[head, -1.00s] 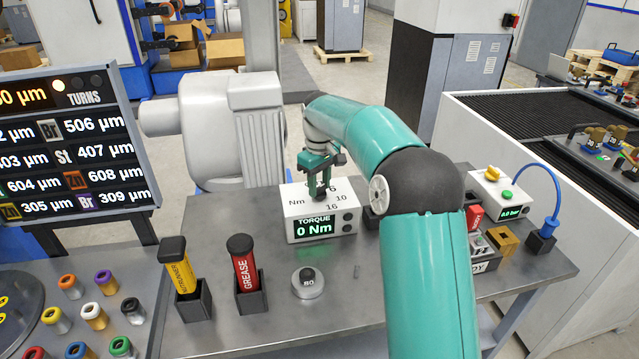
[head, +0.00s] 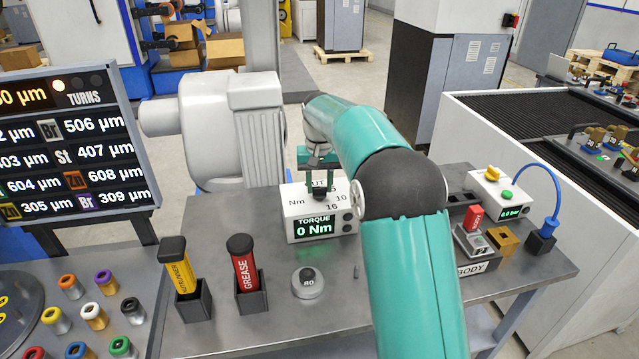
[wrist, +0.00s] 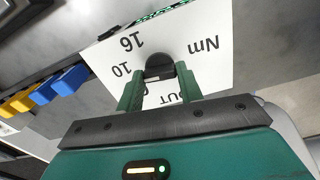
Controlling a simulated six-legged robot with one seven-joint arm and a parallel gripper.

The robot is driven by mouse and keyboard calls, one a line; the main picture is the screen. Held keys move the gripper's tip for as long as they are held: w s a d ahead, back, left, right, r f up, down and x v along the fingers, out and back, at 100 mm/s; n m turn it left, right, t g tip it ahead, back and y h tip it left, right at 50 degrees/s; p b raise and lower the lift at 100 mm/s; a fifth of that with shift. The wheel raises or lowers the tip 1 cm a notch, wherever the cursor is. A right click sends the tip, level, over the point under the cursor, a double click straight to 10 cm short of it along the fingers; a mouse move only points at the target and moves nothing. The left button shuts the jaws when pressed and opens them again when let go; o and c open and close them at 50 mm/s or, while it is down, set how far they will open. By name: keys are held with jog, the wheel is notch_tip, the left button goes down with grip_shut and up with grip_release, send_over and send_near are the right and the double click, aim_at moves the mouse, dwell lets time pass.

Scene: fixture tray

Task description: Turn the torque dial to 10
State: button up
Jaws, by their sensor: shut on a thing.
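The torque unit (head: 298,205) is a white box on the grey bench, its green display (head: 314,228) reading "TORQUE 0 Nm". Its top carries the marks Nm, 10, 16 and OUT; my gripper partly covers others. The black torque dial (wrist: 159,66) stands on that top face. My gripper (head: 319,190) comes down on the dial from above. In the wrist view its two green fingers (wrist: 160,74) stand on either side of the dial, shut on it. I cannot make out which mark the dial points to.
A grease tube (head: 244,272) and a yellow-labelled tube (head: 180,277) stand in holders at front left. A round knob marked 80 (head: 307,283) and a small pin (head: 356,271) are in front of the box. A pressure unit (head: 492,195) with a blue cable is at right.

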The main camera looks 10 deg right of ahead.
aim_at(319, 187)
jog(key=shift+m, duration=0.3)
jog(key=o, duration=1)
notch_tip(319, 187, up, 14)
jog(key=shift+f, duration=0.1)
